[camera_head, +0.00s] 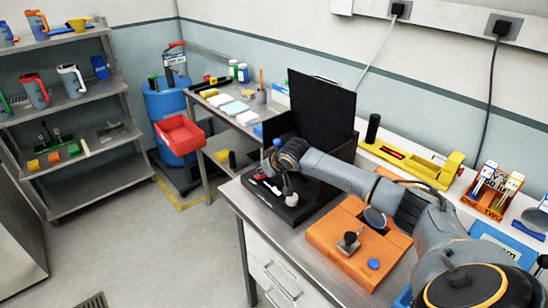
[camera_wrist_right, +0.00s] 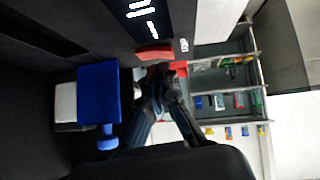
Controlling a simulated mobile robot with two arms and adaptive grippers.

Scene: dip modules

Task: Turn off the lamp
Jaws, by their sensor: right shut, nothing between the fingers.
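A black box with a raised black lid (camera_head: 322,108) stands on the metal bench. Its front panel (camera_head: 282,208) carries a small red part (camera_head: 261,177), white marks and a grey knob-like part (camera_head: 291,198). My right gripper is over this panel, at the end of the arm that reaches in from the right; its fingertips are hard to make out in the head view. In the right wrist view the gripper (camera_wrist_right: 160,78) is shut and empty, with its tips close to a red switch-like part (camera_wrist_right: 155,52); contact cannot be told. I cannot clearly identify a lamp. My left gripper is out of view.
A blue block (camera_wrist_right: 98,95) stands beside the fingers in the wrist view. An orange block (camera_head: 329,234) and a yellow fixture (camera_head: 441,169) are on the bench under and behind my arm. A red bin (camera_head: 180,134) and shelves are at the left; open floor lies between.

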